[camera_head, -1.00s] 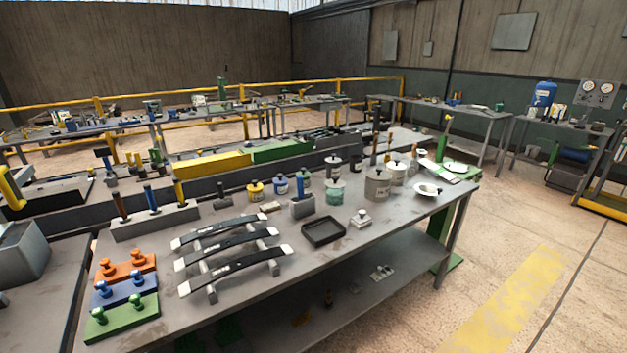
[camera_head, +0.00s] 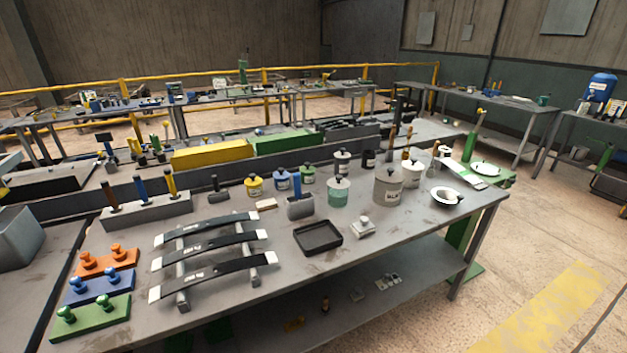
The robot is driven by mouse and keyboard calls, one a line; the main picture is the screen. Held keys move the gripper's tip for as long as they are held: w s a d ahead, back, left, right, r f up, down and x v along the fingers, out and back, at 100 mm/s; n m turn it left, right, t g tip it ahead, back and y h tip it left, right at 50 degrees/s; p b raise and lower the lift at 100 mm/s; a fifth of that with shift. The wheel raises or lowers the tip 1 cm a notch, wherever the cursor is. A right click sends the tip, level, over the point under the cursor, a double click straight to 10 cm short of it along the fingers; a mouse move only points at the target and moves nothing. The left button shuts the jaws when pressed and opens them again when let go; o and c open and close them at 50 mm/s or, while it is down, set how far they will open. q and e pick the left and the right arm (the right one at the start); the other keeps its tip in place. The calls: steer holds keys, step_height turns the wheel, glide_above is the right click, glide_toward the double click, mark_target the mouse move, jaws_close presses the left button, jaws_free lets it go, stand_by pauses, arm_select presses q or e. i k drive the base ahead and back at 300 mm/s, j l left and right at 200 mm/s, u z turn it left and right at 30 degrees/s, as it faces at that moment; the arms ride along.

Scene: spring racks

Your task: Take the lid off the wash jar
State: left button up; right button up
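Several lidded jars stand upright on the near workbench (camera_head: 290,265). I cannot read which label marks the wash jar. A pale teal jar (camera_head: 339,194) has a dark knob on its lid. Behind it are a yellow jar (camera_head: 254,187), a blue jar (camera_head: 282,181), a green jar (camera_head: 307,176) and a small grey jar (camera_head: 342,163), each with a dark top. A larger grey pot (camera_head: 387,190) and a whitish pot (camera_head: 411,176) stand to the right. Neither of my grippers is in view.
A black tray (camera_head: 318,238) and a small pale block with a knob (camera_head: 364,227) lie in front of the jars. A white bowl (camera_head: 446,196) sits near the right end. Curved leaf springs (camera_head: 210,245) lie on a rack at left. Open floor (camera_head: 540,260) lies to the right.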

mark_target(338, 182)
steer(key=i+l+u, duration=0.2)
steer(key=l+u, duration=0.25)
steer(key=i+l+u, duration=0.15)
steer(key=l+u, duration=0.15)
steer(key=u, duration=0.15)
steer(key=l+u, duration=0.25)
steer(key=l, duration=0.2)
steer(key=l+u, duration=0.25)
steer(key=l, duration=0.2)
steer(key=i, duration=0.05)
